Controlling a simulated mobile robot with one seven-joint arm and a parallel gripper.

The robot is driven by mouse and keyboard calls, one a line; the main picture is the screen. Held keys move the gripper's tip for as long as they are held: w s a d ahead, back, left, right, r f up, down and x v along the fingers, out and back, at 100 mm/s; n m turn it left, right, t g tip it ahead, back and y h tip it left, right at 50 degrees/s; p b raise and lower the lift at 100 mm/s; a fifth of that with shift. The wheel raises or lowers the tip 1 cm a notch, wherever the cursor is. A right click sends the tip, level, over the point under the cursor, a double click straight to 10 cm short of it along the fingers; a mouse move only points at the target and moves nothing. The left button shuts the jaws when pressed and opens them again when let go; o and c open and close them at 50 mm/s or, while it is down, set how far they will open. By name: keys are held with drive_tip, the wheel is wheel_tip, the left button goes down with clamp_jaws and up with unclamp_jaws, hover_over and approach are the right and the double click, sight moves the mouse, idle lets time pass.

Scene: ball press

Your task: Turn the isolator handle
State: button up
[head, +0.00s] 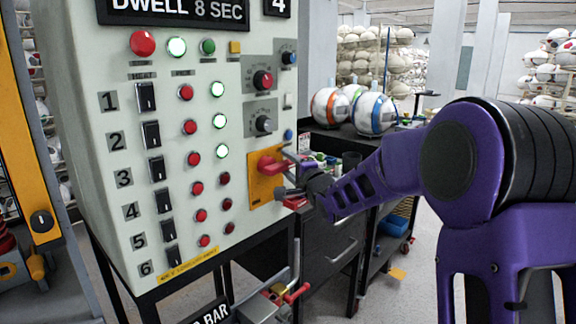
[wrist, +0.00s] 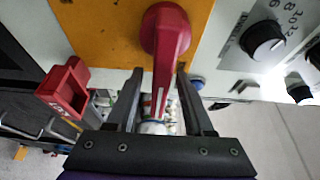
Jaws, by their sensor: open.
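The isolator handle (head: 272,165) is a red rotary lever on a yellow-orange plate (head: 254,188), low on the right side of the grey control panel. In the wrist view the red handle (wrist: 166,50) points from its round hub toward my gripper. My gripper (head: 284,172) is at the plate, its fingers reaching toward the handle. In the wrist view my gripper (wrist: 159,75) is open, with one dark finger on each side of the handle's lever end. A gap shows beside the lever; whether either finger touches it I cannot tell.
Black knobs (wrist: 263,41) are at the right. The control panel (head: 120,70) carries switches and lamps. Balls (head: 372,113) sit on a dark bench behind. A red-handled valve (head: 296,292) is below.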

clamp_jaws()
idle(1.4)
